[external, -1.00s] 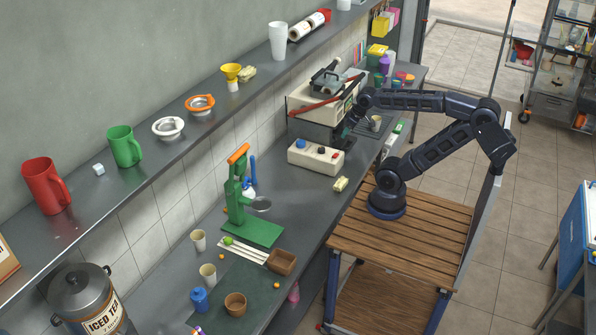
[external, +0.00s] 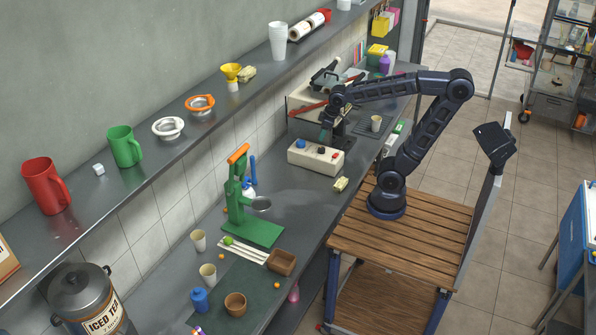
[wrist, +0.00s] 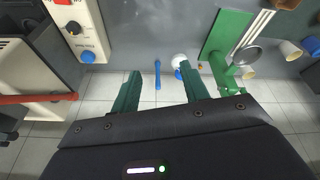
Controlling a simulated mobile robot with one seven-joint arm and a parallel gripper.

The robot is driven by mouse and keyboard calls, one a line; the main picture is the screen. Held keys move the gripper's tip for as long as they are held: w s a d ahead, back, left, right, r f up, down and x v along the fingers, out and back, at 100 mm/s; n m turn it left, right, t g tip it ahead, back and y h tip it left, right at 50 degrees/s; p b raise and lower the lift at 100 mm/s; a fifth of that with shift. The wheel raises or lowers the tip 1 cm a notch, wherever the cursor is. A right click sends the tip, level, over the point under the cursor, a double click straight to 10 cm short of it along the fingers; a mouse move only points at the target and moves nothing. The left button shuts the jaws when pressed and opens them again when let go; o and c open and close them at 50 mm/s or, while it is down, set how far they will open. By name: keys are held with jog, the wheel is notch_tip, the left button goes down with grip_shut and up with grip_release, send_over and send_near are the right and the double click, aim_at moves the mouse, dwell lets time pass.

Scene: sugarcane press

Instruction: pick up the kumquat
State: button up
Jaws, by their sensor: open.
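Several small orange fruits that look like kumquats lie on the grey counter in the external view. I cannot tell which one is the kumquat. My gripper (external: 324,134) is above the counter near the white control box, well away from these fruits. In the wrist view my gripper (wrist: 159,69) has its two green fingers spread, with nothing between them.
The white control box (external: 316,157) with knobs is just below my gripper. The green press stands between it and the cups (external: 208,272) and bowls (external: 235,304). A blue brush-like tool (wrist: 157,74) lies ahead in the wrist view. The shelf (external: 150,165) overhangs the wall side.

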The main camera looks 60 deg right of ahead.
jog(key=w+a+f+n+g, duration=0.1)
jog(key=w+a+f+n, duration=0.15)
jog(key=a, duration=0.65)
jog(key=w+a+f+n, duration=0.2)
jog(key=w+a+f, duration=0.1)
jog(key=a, duration=0.7)
jog(key=w+a+f+n+g, duration=0.1)
jog(key=w+a+f+n, duration=0.2)
jog(key=a, duration=0.6)
jog(key=n+g, duration=0.2)
jog(key=n, duration=0.4)
send_over(277, 284)
notch_tip(277, 284, down, 21)
jog(key=shift+h, duration=0.3)
jog(key=f, duration=0.5)
jog(key=shift+w+d, duration=0.1)
jog(key=shift+w, duration=0.2)
jog(key=shift+s+f, duration=0.15)
jog(key=shift+f, duration=1.2)
jog(key=shift+s+f, duration=0.1)
jog(key=shift+f, duration=1.2)
grip_shut()
